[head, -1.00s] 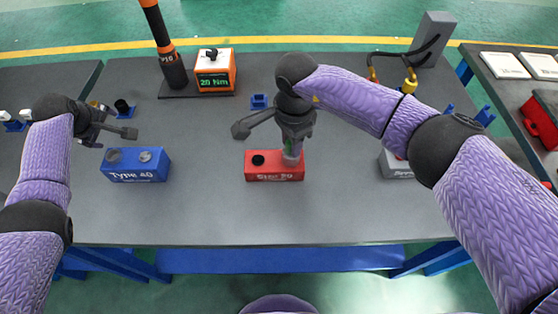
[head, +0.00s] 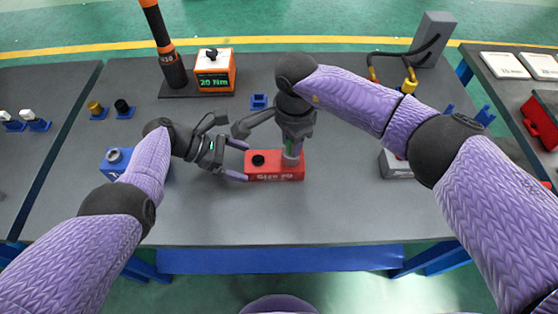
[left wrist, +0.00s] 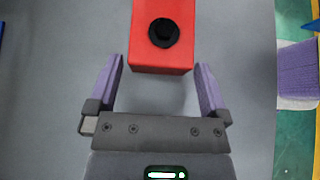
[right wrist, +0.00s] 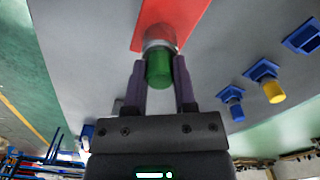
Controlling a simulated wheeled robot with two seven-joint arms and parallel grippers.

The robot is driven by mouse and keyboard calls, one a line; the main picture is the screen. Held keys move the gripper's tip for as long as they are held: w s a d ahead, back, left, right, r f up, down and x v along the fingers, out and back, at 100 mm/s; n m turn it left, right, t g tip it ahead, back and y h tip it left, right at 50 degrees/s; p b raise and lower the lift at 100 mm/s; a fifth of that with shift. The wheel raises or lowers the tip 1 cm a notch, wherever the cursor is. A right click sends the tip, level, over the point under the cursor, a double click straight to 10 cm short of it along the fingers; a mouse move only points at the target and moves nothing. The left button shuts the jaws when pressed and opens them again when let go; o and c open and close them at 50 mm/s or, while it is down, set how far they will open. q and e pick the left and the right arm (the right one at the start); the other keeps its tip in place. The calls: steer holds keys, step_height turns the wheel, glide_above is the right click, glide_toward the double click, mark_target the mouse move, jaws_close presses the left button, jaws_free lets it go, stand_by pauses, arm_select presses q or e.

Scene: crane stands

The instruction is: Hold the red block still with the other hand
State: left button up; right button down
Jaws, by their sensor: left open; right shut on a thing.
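The red block (head: 262,174) lies on the grey table in the head view, with a black round knob on its left part. My left gripper (head: 238,160) is open at the block's left end. In the left wrist view, the red block (left wrist: 163,58) lies just ahead of the open fingertips (left wrist: 160,64), and no contact shows. My right gripper (head: 292,146) is over the block's right part. In the right wrist view, my right gripper (right wrist: 159,75) is shut on a green cylinder (right wrist: 160,70), whose silvery collar meets the red block (right wrist: 165,22).
A blue block (head: 114,158) is partly behind my left arm. A grey block (head: 395,166) sits right of the red one. An orange 20 Nm box (head: 215,73) and a black-orange tool (head: 172,65) stand behind. The front middle of the table is clear.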

arm_select(q)
steer(key=shift+x, duration=1.15)
steer(key=c, duration=1.3)
steer(key=shift+o, duration=0.2)
